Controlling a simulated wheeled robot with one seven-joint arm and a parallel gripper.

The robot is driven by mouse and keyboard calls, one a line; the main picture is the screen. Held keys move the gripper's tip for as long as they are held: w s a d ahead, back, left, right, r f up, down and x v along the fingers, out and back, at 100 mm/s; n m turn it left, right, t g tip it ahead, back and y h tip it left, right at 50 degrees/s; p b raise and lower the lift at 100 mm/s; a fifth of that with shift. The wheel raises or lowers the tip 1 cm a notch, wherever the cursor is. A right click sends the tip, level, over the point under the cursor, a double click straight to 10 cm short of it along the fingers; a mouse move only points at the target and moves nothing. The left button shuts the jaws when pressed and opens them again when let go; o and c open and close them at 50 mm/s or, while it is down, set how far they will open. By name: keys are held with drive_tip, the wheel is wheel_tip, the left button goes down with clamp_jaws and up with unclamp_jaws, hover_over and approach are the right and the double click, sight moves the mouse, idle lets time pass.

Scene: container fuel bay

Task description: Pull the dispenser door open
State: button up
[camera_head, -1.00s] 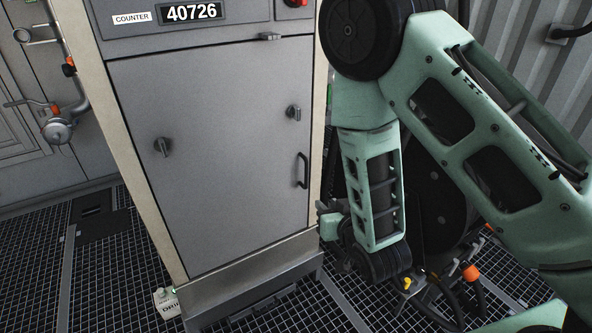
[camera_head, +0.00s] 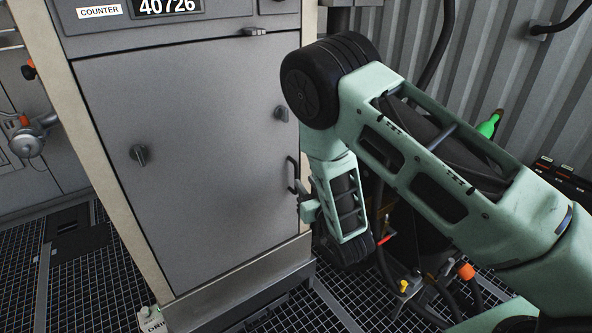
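The dispenser door (camera_head: 205,190) is a grey panel on the front of the tall dispenser cabinet, and it looks shut. It has two dark turn latches, one at the left (camera_head: 139,155) and one at the upper right (camera_head: 281,113), partly beside my arm. A black bar handle (camera_head: 291,174) stands upright near the door's right edge. My gripper (camera_head: 303,202) is at the right edge of the door, just right of and below the handle. It is small and seen from the side, so I cannot tell its opening or whether it touches the handle.
A counter panel (camera_head: 170,8) sits above the door. A pipe with a valve (camera_head: 30,140) is on the left wall. Hoses and fittings (camera_head: 405,285) lie behind my arm at the lower right.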

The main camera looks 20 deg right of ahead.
sight(297, 171)
drive_tip(key=w, duration=0.5)
drive_tip(key=w+a, duration=0.1)
drive_tip(key=w, duration=0.1)
drive_tip(key=shift+w, duration=0.15)
clamp_jaws()
